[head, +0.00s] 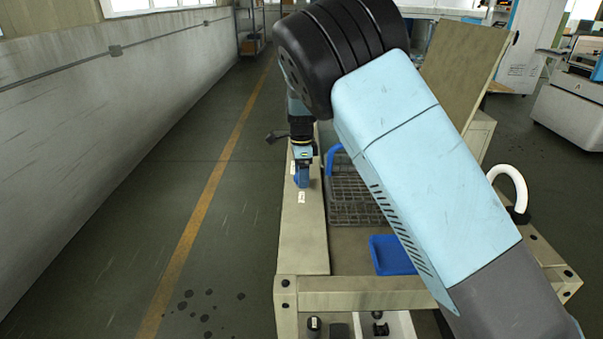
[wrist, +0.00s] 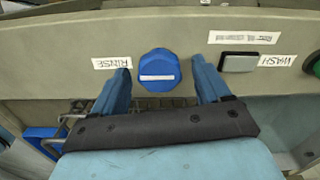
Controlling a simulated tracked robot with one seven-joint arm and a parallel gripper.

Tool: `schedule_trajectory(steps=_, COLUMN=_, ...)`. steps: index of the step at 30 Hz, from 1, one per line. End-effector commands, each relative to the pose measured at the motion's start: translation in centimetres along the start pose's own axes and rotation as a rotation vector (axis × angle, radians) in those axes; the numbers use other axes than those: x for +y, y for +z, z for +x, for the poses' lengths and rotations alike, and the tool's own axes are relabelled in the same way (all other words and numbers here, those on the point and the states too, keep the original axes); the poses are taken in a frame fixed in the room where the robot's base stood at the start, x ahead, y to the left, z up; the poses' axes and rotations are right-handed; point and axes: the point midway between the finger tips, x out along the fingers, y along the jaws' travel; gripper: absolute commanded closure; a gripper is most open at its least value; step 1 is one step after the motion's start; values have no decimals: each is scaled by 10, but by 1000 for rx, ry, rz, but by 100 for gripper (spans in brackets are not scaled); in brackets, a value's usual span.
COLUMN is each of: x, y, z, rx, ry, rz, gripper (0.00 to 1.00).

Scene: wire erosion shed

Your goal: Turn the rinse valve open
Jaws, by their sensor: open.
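The rinse valve is a round blue knob (wrist: 158,62) with a white bar across it, on a beige panel. The bar lies nearly level in the wrist view. A RINSE label (wrist: 111,62) is just left of the knob. My gripper (wrist: 161,72) is open, with one blue finger on each side of the knob and a gap showing on both sides. Whether the fingertips reach down around the knob is hard to tell. In the head view my gripper (head: 302,180) points down over the narrow beige ledge (head: 302,240), where the knob cannot be told apart from the blue fingers.
Right of the knob are a grey rectangular button (wrist: 239,60), a WASH label (wrist: 276,61) and a green button (wrist: 316,64). A wire basket (head: 352,205) and a blue tray (head: 390,256) sit beside the ledge. A white curved hose (head: 515,180) stands right. The left aisle is clear.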

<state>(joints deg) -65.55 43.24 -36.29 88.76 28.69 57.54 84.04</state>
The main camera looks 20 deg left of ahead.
Motion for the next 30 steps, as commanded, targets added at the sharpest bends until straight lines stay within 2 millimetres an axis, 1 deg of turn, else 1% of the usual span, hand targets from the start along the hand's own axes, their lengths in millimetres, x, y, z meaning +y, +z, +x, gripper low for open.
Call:
schedule_trajectory(steps=2, x=0, y=0, z=0, rx=0, ry=0, rz=0, gripper=25)
schedule_trajectory(steps=19, x=0, y=0, z=-1, rx=0, ry=-1, rz=0, gripper=80)
schedule_trajectory(steps=26, x=-1, y=0, z=-1, rx=-1, ry=-2, rz=-15, gripper=80)
schedule_trajectory(steps=30, x=-1, y=-1, z=-1, rx=-2, ry=-2, rz=-61, gripper=80)
